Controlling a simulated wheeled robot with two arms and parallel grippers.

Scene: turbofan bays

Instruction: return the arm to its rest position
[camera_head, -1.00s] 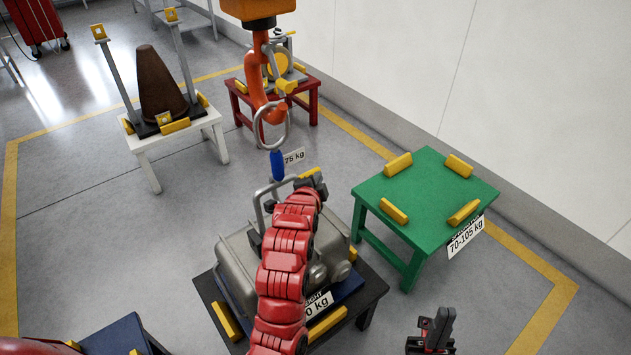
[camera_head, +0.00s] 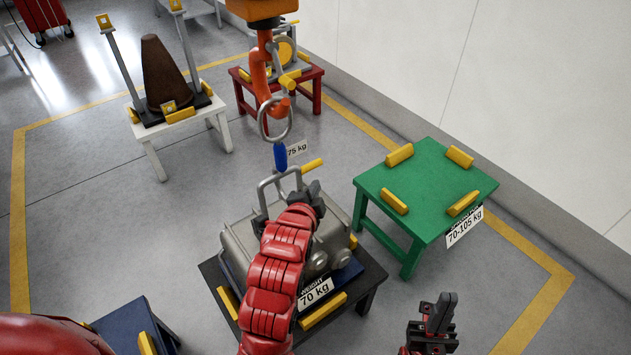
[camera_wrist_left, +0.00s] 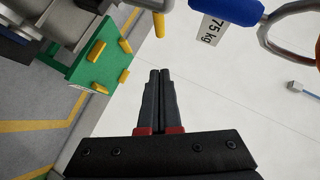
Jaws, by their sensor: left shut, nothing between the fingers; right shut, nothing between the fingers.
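My left arm (camera_head: 273,265), red and jointed, reaches over the grey metal part on the dark table. Its dark gripper (camera_head: 310,196) is by the part's raised handle, partly hidden by the arm; contact cannot be told. In the left wrist view the left gripper's fingers (camera_wrist_left: 160,88) are closed together with nothing between them. My right gripper (camera_head: 440,312) is at the lower right, near the green table, shut and empty.
The grey part (camera_head: 240,241) sits on the table labelled 70 kg. An orange hoist hook (camera_head: 262,80) holds a ring with a blue grip (camera_head: 280,157) above it. A green table (camera_head: 430,185) with yellow blocks is empty. A white table (camera_head: 155,160) holds a brown cone (camera_head: 162,75).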

